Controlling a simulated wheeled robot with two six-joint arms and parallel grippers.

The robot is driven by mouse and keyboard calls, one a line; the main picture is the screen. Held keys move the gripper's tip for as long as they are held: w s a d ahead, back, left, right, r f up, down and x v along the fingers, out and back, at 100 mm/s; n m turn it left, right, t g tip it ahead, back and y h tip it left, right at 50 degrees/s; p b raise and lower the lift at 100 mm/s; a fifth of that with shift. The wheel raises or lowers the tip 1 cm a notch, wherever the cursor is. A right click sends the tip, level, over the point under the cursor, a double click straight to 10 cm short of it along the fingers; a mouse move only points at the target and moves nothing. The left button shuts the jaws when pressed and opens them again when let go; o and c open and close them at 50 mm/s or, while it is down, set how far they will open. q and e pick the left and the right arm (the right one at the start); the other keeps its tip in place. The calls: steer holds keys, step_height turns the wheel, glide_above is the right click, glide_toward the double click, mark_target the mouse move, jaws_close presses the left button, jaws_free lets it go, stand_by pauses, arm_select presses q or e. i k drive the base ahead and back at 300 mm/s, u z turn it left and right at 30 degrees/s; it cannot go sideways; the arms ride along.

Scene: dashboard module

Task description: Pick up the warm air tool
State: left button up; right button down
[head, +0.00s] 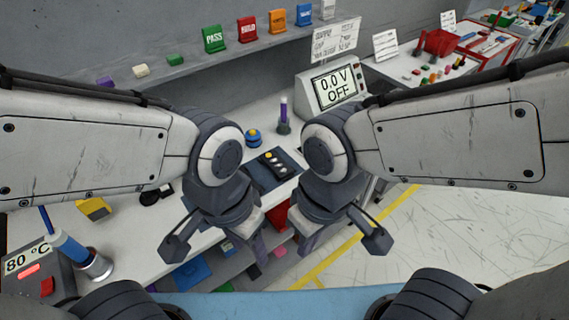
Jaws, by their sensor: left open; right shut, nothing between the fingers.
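The warm air tool (70,248), with a blue and white handle, stands tilted in a round metal holder (97,266) at the lower left of the head view. It is beside a grey station (32,274) whose display reads 80 °C. My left gripper (250,243) is near the middle, over the bench's front edge, well right of the tool. It is open and holds nothing that I can see. My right gripper (303,240) is just right of it, shut and empty. Both point downward, and the arms hide parts of the bench.
A dark tray with buttons (272,168), a blue round item (253,138) and a meter reading 0.0 V OFF (335,92) are behind the grippers. A yellow and dark item (94,208) lies on the bench near the tool. Open floor (450,245) is at the right.

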mark_target(60, 240)
steer(key=u, duration=3.2)
steer(key=k, duration=0.65)
steer(key=z, duration=0.95)
steer(key=i, duration=0.4)
steer(key=u, duration=0.05)
